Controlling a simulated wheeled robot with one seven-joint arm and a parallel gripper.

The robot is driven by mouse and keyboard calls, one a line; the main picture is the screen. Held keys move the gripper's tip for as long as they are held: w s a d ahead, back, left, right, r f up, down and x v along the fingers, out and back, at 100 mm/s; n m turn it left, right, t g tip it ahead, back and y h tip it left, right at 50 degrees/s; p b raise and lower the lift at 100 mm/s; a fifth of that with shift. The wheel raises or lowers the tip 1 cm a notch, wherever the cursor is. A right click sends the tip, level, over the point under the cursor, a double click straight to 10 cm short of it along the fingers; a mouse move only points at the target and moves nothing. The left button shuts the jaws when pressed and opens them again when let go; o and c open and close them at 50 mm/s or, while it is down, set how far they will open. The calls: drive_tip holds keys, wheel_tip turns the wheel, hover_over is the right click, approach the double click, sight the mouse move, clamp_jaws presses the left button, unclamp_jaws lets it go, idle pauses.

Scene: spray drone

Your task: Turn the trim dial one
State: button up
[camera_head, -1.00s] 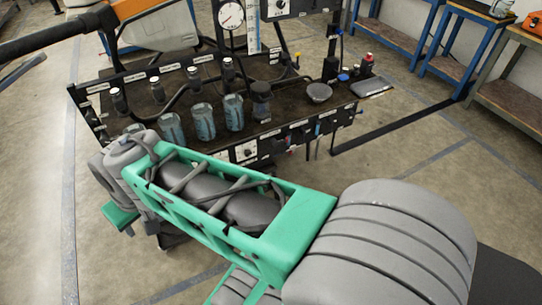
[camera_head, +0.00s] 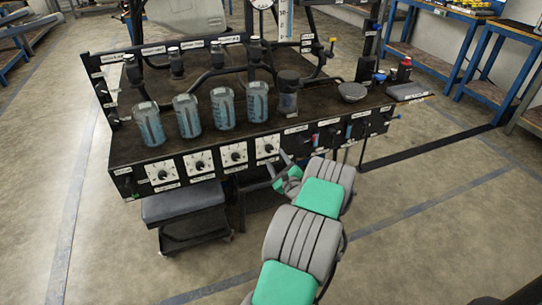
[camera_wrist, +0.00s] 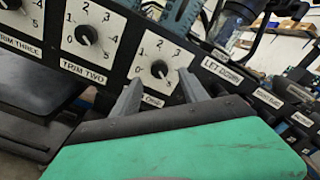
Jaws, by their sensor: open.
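The trim one dial is a black knob on a white numbered plate. In the wrist view the dial (camera_wrist: 158,69) shows between my gripper's fingertips, with its label partly hidden by the left finger. In the head view it is the rightmost dial (camera_head: 268,147) of the row on the bench's front panel. My gripper (camera_wrist: 161,77) is open and empty, its fingers pointing at the panel on either side of the dial. I cannot tell whether they touch it. In the head view my gripper (camera_head: 278,169) is small, just below and right of the dial.
The trim two dial (camera_wrist: 86,35) is left of trim one, with trim three beyond. A "let down" label (camera_wrist: 228,73) is to the right. Several blue-tinted cups (camera_head: 222,108) stand on the bench above the dials. A grey stool (camera_head: 184,203) stands below the panel.

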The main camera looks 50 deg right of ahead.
sight(270, 150)
drive_tip(key=x, duration=0.5)
drive_tip(key=shift+w+d+b, duration=0.15)
drive_tip(key=shift+w+b, duration=0.15)
clamp_jaws()
drive_tip(key=shift+d, duration=0.15)
